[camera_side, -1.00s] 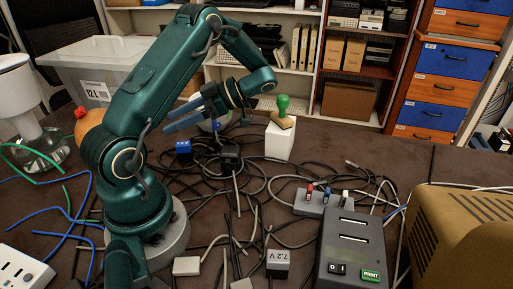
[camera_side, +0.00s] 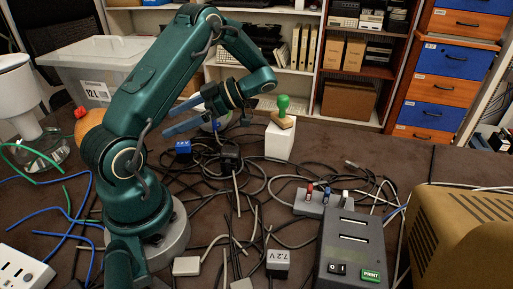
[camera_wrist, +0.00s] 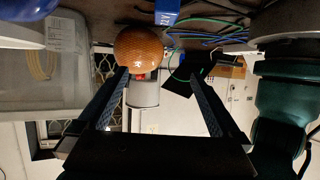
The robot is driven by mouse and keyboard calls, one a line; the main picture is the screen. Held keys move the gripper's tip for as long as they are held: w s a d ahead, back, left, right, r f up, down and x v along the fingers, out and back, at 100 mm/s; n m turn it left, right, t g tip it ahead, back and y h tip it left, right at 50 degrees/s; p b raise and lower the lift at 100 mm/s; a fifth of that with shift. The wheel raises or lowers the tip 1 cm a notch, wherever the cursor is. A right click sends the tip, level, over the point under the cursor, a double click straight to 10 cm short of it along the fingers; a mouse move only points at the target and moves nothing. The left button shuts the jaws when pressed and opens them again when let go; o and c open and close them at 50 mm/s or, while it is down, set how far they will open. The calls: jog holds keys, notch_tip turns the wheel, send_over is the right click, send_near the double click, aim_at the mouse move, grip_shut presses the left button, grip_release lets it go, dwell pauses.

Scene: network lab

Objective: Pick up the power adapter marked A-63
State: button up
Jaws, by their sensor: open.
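The marking A-63 cannot be read on any adapter in the side view. A small blue adapter (camera_side: 183,147) with unreadable white marking lies among the cables. In the wrist view, a blue block with white letters (camera_wrist: 167,14) is cut off by the top edge; only its first letter, an A, is clear. A black adapter (camera_side: 231,156) lies right of the blue one, and a grey adapter marked 7.2 V (camera_side: 278,259) lies near the front. My gripper (camera_side: 169,120) is open and empty, above and slightly left of the blue adapter, fingers pointing left. It also shows in the wrist view (camera_wrist: 160,76).
Tangled cables cover the table's middle. A white block with a green-handled stamp (camera_side: 281,137) stands behind. A grey switch box (camera_side: 309,202), a grey device with a PRINT button (camera_side: 352,245) and a tan case (camera_side: 465,230) stand right. An orange ball (camera_wrist: 139,49) appears beyond my fingers.

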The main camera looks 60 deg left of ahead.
notch_tip(320, 180, up, 6)
jog(key=m+t+h, duration=0.3)
jog(key=t+h, duration=0.2)
jog(key=t, duration=0.7)
send_over(230, 152)
notch_tip(230, 152, down, 8)
jog(key=shift+r, duration=0.25)
jog(key=shift+f, duration=3.1)
jog(key=c, duration=1.5)
jog(key=shift+r, duration=0.1)
jog(key=shift+c, duration=0.2)
